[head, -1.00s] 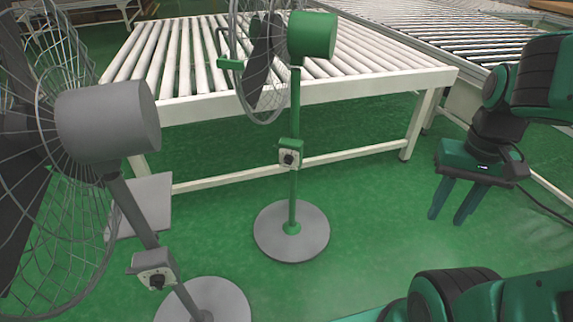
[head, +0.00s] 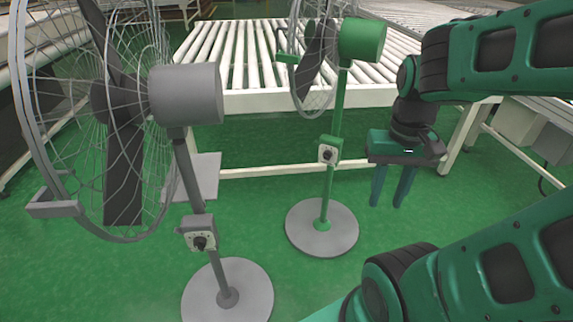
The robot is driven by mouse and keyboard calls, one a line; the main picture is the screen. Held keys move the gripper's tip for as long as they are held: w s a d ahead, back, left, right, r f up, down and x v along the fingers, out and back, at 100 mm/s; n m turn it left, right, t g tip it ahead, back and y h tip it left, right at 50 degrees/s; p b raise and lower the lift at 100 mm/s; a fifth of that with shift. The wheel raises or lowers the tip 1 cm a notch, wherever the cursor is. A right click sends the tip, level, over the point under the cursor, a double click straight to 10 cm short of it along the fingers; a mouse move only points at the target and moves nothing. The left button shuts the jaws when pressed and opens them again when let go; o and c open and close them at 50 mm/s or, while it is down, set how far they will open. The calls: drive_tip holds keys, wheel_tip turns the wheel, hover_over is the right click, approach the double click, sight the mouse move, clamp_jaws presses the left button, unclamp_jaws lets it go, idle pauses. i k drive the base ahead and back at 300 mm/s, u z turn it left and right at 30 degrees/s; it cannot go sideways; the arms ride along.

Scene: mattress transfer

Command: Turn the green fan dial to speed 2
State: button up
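The green fan (head: 361,40) stands at the centre right of the head view on a round grey base (head: 322,228). Its control box sits midway up the green pole and carries a dark dial (head: 327,154) on a pale face. The dial's setting is too small to read. My gripper (head: 386,205) hangs to the right of the pole, pointing down, a little lower than the dial. Its two fingers are apart with nothing between them, and it does not touch the fan.
A grey fan (head: 186,93) with its own dial box (head: 198,236) stands at the left, nearer to me. A white roller conveyor table (head: 250,101) spans the back behind both fans. Green floor (head: 110,270) is open at the lower left.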

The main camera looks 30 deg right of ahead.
sight(327, 155)
drive_tip(key=u, duration=0.3)
drive_tip(key=k, duration=1.25)
drive_tip(key=z, duration=0.45)
drive_tip(key=i, duration=1.5)
drive_tip(key=u, duration=0.05)
